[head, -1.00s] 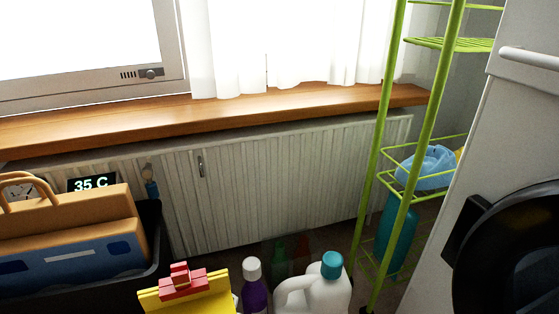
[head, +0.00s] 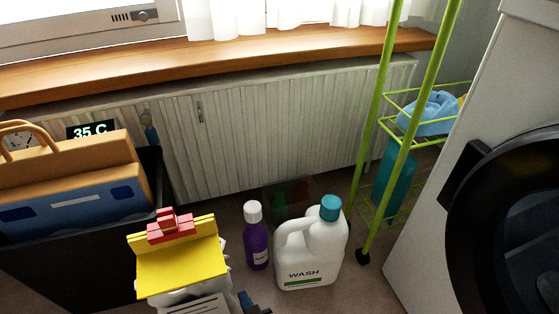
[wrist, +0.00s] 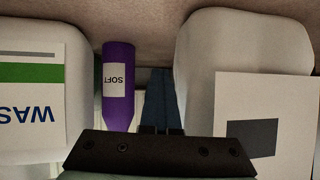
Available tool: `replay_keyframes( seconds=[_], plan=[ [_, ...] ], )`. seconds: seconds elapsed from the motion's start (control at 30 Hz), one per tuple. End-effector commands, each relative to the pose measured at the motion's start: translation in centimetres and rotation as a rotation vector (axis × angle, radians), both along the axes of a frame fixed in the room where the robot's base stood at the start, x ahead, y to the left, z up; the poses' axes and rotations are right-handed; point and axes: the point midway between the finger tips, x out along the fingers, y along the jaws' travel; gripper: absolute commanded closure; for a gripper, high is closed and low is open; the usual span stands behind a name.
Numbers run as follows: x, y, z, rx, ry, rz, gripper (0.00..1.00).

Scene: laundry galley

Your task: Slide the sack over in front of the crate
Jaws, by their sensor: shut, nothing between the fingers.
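The sack is a white bag (head: 186,302) with a yellow top flap and a red clip, upright on the floor at bottom centre-left in the head view. In the wrist view, which is upside down, its white side (wrist: 228,52) with a label is at right. My gripper (wrist: 160,78) is shut and empty, its blue fingers between the sack and the bottles. In the head view only a bit of it (head: 256,304) shows, just right of the sack; I cannot tell if it touches. A dark see-through crate (head: 312,186) with green and red things stands behind the bottles, partly hidden.
A purple bottle (head: 256,240) and a white wash jug (head: 310,250) stand right of the sack. A black bin (head: 75,265) holding a blue and tan bag (head: 75,205) is at left. A green rack (head: 372,190) and a white washer (head: 440,170) are at right.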

Motion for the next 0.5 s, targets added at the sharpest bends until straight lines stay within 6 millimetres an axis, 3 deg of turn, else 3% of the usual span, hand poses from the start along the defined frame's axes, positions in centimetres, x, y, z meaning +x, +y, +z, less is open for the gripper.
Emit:
replay_keyframes(
  seconds=[0.1, 0.5],
  plan=[
    [-0.38, 0.89, -0.14, 0.003, 0.005, 0.012, 1.0],
    [-0.44, 1.06, -0.14, 0.003, 0.005, 0.012, 1.0]
  ],
)
